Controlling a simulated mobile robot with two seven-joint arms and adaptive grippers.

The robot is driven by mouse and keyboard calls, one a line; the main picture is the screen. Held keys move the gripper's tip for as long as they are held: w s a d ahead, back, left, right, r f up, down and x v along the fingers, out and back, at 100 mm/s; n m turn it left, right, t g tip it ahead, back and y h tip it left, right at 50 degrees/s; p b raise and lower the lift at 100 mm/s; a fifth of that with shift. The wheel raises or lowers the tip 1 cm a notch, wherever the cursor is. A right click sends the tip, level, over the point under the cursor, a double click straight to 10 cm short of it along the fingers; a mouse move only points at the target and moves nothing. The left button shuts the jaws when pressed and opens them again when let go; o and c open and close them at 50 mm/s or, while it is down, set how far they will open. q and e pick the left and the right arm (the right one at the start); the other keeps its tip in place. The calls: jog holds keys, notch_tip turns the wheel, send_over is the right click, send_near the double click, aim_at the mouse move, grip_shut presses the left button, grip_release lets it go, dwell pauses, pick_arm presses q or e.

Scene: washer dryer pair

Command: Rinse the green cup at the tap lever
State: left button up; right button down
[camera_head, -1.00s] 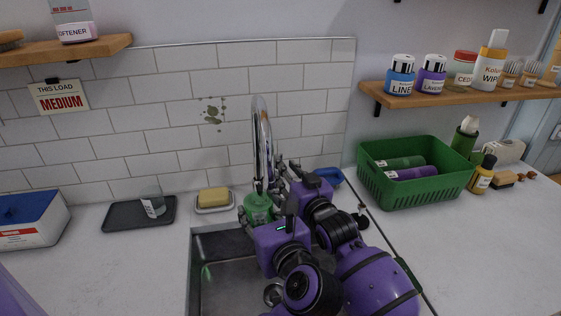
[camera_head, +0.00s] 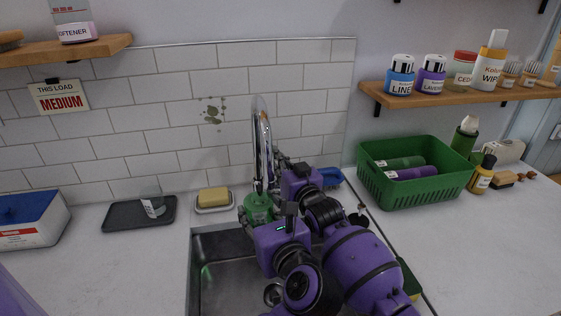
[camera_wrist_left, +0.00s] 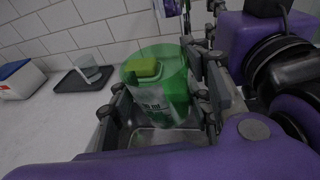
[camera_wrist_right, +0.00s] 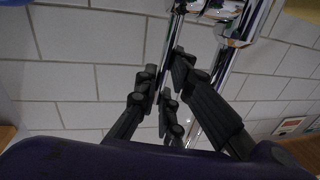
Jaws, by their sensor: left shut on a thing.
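The green translucent cup (camera_head: 258,207) is upright just in front of the chrome tap (camera_head: 263,150), above the back of the sink (camera_head: 225,245). My left gripper (camera_head: 259,216) is shut on the cup, with its fingers on either side. The cup fills the middle of the left wrist view (camera_wrist_left: 155,85). My right gripper (camera_head: 281,172) is behind and to the right of the cup, close beside the tap. In the right wrist view its fingers (camera_wrist_right: 166,72) are apart, with chrome tap parts (camera_wrist_right: 205,12) just beyond. Whether they touch the lever I cannot tell.
A yellow sponge on a dish (camera_head: 214,208) and a dark tray (camera_head: 120,216) with a clear cup (camera_head: 152,202) stand left of the sink. A green basket (camera_head: 430,190) with bottles stands on the right.

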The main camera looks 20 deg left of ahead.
dwell(0.3)
jog(key=shift+s+d+t+y, duration=0.3)
jog(key=shift+s+t+y, duration=0.15)
jog(key=shift+t+y, duration=0.15)
jog(key=c, duration=1.8)
grip_release()
jog(key=shift+c, duration=0.2)
jog(key=v, duration=0.7)
jog(key=shift+d, duration=0.25)
jog(key=shift+s, duration=0.15)
